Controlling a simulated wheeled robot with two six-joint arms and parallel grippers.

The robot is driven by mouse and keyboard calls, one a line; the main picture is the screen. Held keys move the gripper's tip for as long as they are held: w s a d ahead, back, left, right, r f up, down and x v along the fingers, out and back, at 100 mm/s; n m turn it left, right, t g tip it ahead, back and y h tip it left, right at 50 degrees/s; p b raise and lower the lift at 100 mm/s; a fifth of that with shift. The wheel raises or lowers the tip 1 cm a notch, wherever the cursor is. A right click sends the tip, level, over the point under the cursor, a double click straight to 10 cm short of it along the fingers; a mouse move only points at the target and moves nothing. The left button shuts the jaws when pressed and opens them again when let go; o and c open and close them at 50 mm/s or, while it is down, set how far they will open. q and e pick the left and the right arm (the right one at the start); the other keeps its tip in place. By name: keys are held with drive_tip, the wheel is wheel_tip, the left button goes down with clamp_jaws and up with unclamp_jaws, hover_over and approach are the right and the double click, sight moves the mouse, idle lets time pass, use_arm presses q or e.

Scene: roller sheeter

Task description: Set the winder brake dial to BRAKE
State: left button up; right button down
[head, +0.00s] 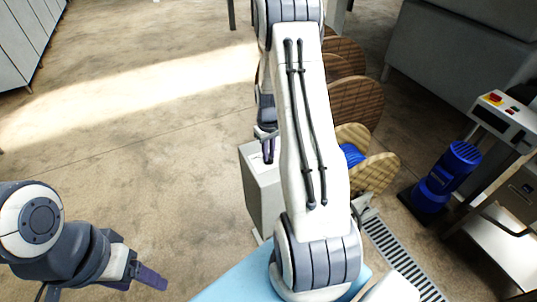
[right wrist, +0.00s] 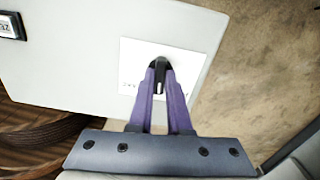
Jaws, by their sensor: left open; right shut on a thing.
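The winder brake box is a pale grey pedestal (head: 262,205) in the middle of the head view, partly behind my right arm. In the right wrist view its top carries a white label plate (right wrist: 195,60) with small dark print, mostly covered and unreadable. A small dark dial (right wrist: 160,63) stands on the plate between my fingertips. My right gripper (head: 268,152), with purple fingers, is shut on the dial; it also shows in the right wrist view (right wrist: 161,75). Which mark the dial points to cannot be told. My left gripper (head: 152,278) is open and empty at lower left, away from the box.
Wooden reels (head: 357,103) stand behind and right of the box, one with blue material (head: 352,155). A blue motor (head: 447,175) and a control panel (head: 505,115) are at the right. A floor grate (head: 400,255) runs at lower right. The left floor is clear.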

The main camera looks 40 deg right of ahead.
drive_tip(key=m, duration=0.4)
drive_tip(key=shift+m+b, duration=0.3)
drive_tip(key=shift+b, duration=0.1)
drive_tip(key=shift+w+m, duration=0.1)
drive_tip(key=shift+m, duration=1.7)
drive_tip(key=shift+r, duration=0.1)
drive_tip(key=c, duration=0.9)
unclamp_jaws()
drive_tip(key=shift+o, duration=0.2)
drive_tip(key=shift+r+b, duration=0.4)
drive_tip(key=shift+b, duration=0.05)
wheel_tip(320, 180, up, 10)
drive_tip(key=b, duration=0.2)
drive_tip(key=shift+f, duration=0.2)
drive_tip(key=shift+a, duration=0.1)
